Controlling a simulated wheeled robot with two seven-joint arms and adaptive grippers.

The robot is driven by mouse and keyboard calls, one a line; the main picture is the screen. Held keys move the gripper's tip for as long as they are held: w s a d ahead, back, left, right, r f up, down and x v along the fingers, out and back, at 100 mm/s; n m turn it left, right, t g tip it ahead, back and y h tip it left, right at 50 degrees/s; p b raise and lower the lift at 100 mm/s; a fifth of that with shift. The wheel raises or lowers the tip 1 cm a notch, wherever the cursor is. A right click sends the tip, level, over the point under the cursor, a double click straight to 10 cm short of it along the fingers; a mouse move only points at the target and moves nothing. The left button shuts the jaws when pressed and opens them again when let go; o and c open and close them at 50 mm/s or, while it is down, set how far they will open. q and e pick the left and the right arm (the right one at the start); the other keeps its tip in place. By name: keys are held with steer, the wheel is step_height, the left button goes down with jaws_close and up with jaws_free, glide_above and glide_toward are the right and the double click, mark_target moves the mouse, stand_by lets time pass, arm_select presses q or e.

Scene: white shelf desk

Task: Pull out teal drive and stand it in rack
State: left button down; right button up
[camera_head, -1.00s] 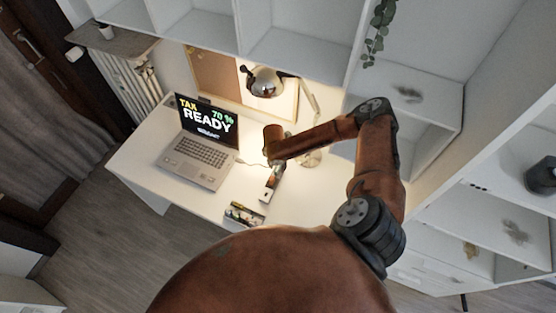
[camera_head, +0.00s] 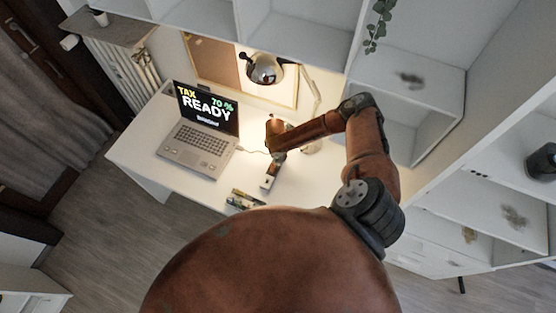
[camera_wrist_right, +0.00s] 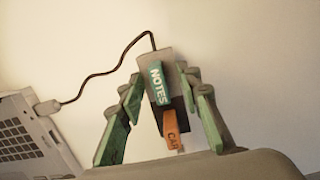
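The teal drive (camera_wrist_right: 158,82), lettered NOTES, sits at a small grey hub (camera_wrist_right: 172,63) in the right wrist view. An orange drive (camera_wrist_right: 171,130) with partly readable lettering sits beside it, nearer the wrist. My right gripper (camera_wrist_right: 164,84) is open, its two green-looking fingers on either side of the hub and drives, with visible gaps. In the head view, my right gripper (camera_head: 277,156) is over the hub (camera_head: 269,180) on the desk; the drives cannot be made out there. A small multicoloured object (camera_head: 241,199) at the desk's front may be the rack; my body partly hides it. My left gripper is out of view.
A laptop (camera_head: 197,150) stands open left of the hub, joined to it by a dark cable (camera_wrist_right: 105,73). A desk lamp (camera_head: 263,69) stands behind. White shelves (camera_head: 300,35) rise at the back and right. Desk surface (camera_head: 320,180) right of the hub looks clear.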

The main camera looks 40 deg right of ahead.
steer(key=shift+c, duration=0.7)
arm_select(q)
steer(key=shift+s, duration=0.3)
arm_select(e)
jaws_close()
steer(key=shift+r, duration=0.1)
